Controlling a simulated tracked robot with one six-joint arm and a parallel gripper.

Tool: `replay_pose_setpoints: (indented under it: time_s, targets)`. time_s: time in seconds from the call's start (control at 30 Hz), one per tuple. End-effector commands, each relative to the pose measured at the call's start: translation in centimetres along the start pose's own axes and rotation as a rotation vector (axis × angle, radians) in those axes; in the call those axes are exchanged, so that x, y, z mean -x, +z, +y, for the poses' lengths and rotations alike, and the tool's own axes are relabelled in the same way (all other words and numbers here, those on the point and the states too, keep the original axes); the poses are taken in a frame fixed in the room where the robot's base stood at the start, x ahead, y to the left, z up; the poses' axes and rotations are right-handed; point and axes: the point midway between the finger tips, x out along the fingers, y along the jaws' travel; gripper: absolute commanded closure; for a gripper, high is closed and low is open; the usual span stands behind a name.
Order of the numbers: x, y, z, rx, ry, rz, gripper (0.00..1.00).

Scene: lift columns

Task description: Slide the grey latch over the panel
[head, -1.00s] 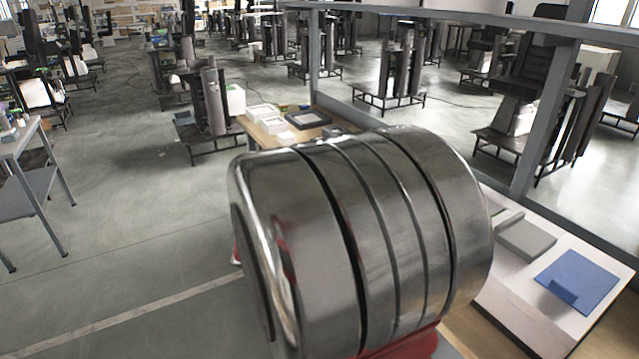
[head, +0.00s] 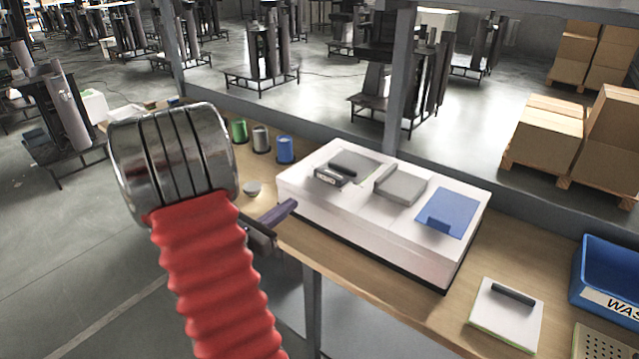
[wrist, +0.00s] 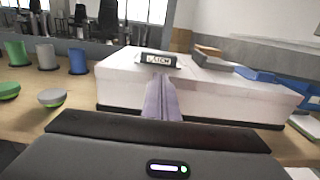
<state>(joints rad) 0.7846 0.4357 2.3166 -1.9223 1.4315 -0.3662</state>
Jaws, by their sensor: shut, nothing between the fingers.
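A white box (head: 370,235) stands on the wooden bench. On its top left is a grey plate (head: 372,162) with a dark grey bar (head: 352,164) and a small dark block with a white label (head: 328,178). In the wrist view the label (wrist: 150,61) seems to read LATCH. A grey plate with a raised edge (head: 403,187) sits in the middle of the top, and a blue plate with a tab (head: 452,210) at the right. I cannot tell which grey part slides. My gripper (head: 291,205) is shut and empty, in front of the box's left end; its fingers (wrist: 161,92) also show in the wrist view.
Green, grey and blue cups (head: 285,149) stand left of the box, with a small grey-topped dome (head: 252,187) nearer. A white pad with a dark handle (head: 507,310) and a blue bin (head: 612,280) are at the right. A grey post (head: 399,90) rises behind the bench.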

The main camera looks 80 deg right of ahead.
Motion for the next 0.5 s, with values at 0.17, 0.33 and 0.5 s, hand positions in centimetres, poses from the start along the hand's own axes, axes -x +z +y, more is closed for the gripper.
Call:
replay_pose_setpoints:
  time_s: [0.17, 0.33, 0.5]
  targets:
    - [-0.2, 0.0, 0.0, -0.001, -0.001, 0.0, 1.0]
    - [-1.3, 0.0, 0.0, -0.002, -0.002, 0.001, 1.0]
    - [-3.4, 0.0, -0.1, -0.002, -0.004, 0.001, 1.0]
